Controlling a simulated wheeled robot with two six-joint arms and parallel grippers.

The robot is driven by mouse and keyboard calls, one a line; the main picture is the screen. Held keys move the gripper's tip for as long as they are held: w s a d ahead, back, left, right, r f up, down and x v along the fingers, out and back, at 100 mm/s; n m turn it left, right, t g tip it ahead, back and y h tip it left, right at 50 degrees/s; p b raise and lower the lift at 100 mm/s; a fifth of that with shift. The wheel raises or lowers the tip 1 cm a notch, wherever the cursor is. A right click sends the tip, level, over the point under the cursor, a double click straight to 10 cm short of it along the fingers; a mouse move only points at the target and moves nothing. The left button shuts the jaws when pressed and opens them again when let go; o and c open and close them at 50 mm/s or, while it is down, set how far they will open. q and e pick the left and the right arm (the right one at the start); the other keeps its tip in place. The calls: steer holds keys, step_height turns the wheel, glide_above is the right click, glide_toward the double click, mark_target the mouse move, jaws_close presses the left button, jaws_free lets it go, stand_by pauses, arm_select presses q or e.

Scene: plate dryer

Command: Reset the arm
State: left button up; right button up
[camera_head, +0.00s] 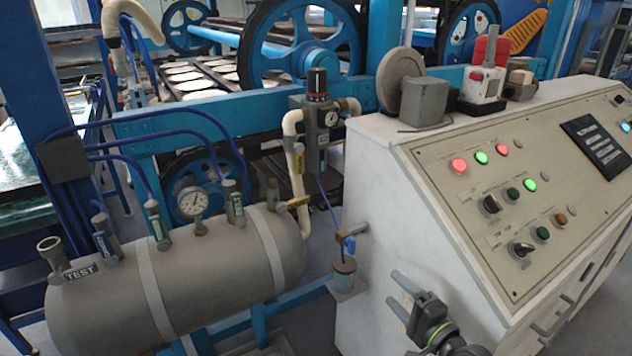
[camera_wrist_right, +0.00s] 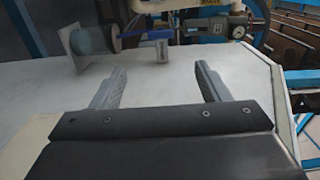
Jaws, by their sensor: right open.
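My right gripper (camera_head: 392,288) is at the bottom of the head view, in front of the pale side of the control cabinet (camera_head: 375,215). Its two grey fingers are apart with nothing between them. In the right wrist view the open fingers (camera_wrist_right: 161,80) point over the cabinet's pale side panel (camera_wrist_right: 160,98). A small valve with a blue handle (camera_head: 350,243) sits above a cup-shaped fitting (camera_head: 344,268), left of and above the gripper and apart from it. My left gripper is out of view.
A grey tank (camera_head: 190,275) with a pressure gauge (camera_head: 193,202) and several small valves stands at the left. A filter regulator (camera_head: 318,120) hangs behind it. The control panel (camera_head: 530,200) with lit buttons slopes along the right. Blue machinery with wheels (camera_head: 300,50) fills the back.

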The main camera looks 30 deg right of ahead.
steer(key=s+a+f+n+g+y, duration=0.2)
steer(key=s+a+f+n+g, duration=0.5)
steer(key=a+n, duration=0.4)
steer(key=s+d+f+n+g+h, duration=0.2)
steer(key=s+n+g+h, duration=0.4)
steer(key=s, duration=0.8)
step_height(320, 180, down, 22)
steer(key=d+g+y+p, duration=0.1)
steer(key=d+g+p, duration=0.1)
steer(key=g+p, duration=0.1)
steer(key=s+a+f+p, duration=0.1)
steer(key=s+f+p, duration=0.1)
steer(key=s+f, duration=1.1)
steer(key=shift+s+a+f+m+g, duration=0.3)
steer(key=shift+s+g, duration=0.1)
steer(key=shift+s, duration=0.65)
